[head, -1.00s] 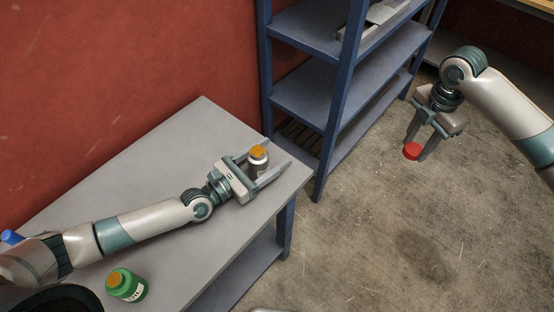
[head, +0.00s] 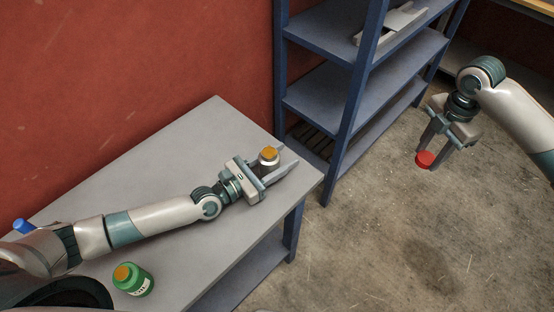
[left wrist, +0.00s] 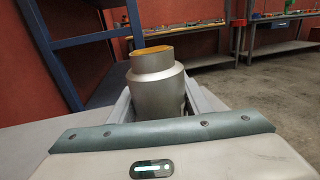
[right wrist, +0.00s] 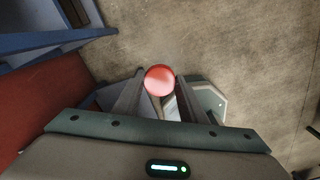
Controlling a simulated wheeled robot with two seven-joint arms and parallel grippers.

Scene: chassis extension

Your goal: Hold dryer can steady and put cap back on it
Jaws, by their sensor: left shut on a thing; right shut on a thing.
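The dryer can (head: 268,157) is a silver-grey can with an orange top, standing upright near the right end of the grey table. My left gripper (head: 278,163) is shut around its body. The can also shows in the left wrist view (left wrist: 155,88), its top uncovered and its lower part hidden behind the gripper. My right gripper (head: 433,158) is shut on the red cap (head: 424,160) and holds it in the air over the floor, right of the table and well apart from the can. The cap shows round between the fingertips in the right wrist view (right wrist: 160,80).
A green bottle (head: 134,280) with an orange top stands at the near left of the table (head: 190,145). A blue object (head: 23,226) lies at the far left. A blue shelf rack (head: 345,120) stands behind the table's right end. Bare floor lies below my right gripper.

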